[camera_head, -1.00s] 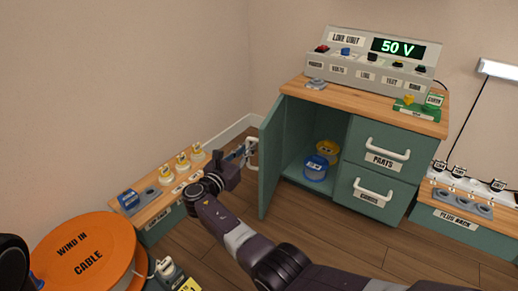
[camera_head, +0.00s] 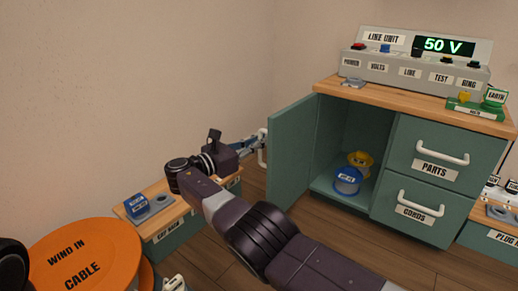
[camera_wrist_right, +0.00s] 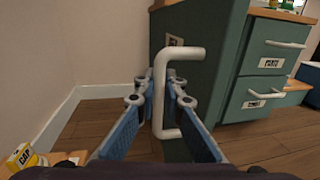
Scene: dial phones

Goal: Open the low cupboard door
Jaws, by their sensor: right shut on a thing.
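The low cupboard door (camera_head: 292,150) is green and stands wide open to the left of the cupboard opening (camera_head: 350,140). Its white bar handle (camera_head: 262,148) is on the outer face and also shows in the right wrist view (camera_wrist_right: 160,90). My right gripper (camera_head: 254,146) is shut on this handle. In the right wrist view its blue fingers (camera_wrist_right: 160,97) lie on both sides of the upright bar. My left gripper is not in view.
Yellow and blue reels (camera_head: 347,180) stand inside the cupboard. Drawers (camera_head: 425,165) marked PARTS and CORDS are to the right. A low wooden-topped unit (camera_head: 180,212) and an orange cable drum (camera_head: 85,258) lie left of the door.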

